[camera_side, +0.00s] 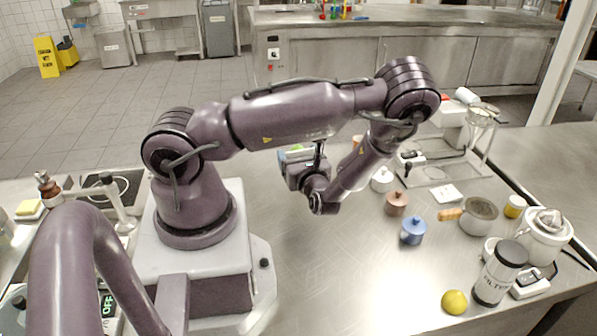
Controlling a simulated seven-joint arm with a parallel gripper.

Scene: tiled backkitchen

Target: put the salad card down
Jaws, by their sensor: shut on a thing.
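My gripper (299,166) hangs above the steel counter near the middle of the view, below my bent arm. Its body hides most of its fingers, and it is shut on the salad card. The card is largely hidden; a small pale green and blue patch (291,150) shows just behind the gripper, and I cannot tell for sure if it is the card's face. A separate small white card (448,193) lies flat on the counter to the right.
Farther right are a saucepan (480,213), a filter canister (499,273) and a lemon (454,302). The counter's front middle (340,270) is clear.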

